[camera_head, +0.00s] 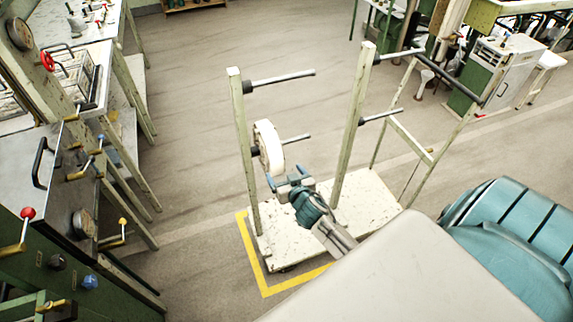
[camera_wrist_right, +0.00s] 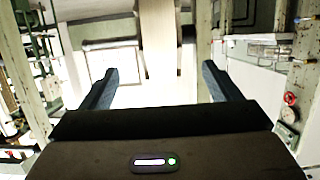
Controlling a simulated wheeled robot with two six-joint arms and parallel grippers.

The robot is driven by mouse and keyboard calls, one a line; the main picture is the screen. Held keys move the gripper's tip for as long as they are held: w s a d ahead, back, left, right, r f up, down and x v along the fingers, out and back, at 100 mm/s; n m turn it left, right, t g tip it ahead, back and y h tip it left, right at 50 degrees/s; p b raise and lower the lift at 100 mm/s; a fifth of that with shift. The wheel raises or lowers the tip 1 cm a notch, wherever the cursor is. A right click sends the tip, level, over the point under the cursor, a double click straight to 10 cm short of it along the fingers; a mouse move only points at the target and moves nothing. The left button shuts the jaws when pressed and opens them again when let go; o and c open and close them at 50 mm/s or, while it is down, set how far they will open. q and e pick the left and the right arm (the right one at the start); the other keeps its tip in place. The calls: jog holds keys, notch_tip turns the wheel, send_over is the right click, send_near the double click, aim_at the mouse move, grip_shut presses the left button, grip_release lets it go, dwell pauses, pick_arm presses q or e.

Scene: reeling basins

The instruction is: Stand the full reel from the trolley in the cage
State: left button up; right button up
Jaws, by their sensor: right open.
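The full reel (camera_head: 268,147), cream-white and thick-rimmed, hangs on the lower peg of the left post of the trolley (camera_head: 375,190). My right gripper (camera_head: 287,175) is open and empty, just below and in front of the reel. In the right wrist view the reel shows as a pale upright band (camera_wrist_right: 158,40) ahead, between the open fingers of my right gripper (camera_wrist_right: 160,70). The fingers look apart from it; the exact gap is hard to judge. I cannot pick out the cage with certainty. My left gripper is not in view.
The trolley's other pegs (camera_head: 282,78) are bare, and its posts rise close to my right arm. A yellow floor marking (camera_head: 262,275) runs around its base. Benches with levers (camera_head: 75,170) stand at the left. Green machines (camera_head: 500,75) stand at the back right. The floor between is clear.

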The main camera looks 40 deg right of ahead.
aim_at(277, 163)
jog(key=shift+b+x, duration=1.4)
jog(key=shift+x, duration=3.4)
jog(key=c, duration=1.1)
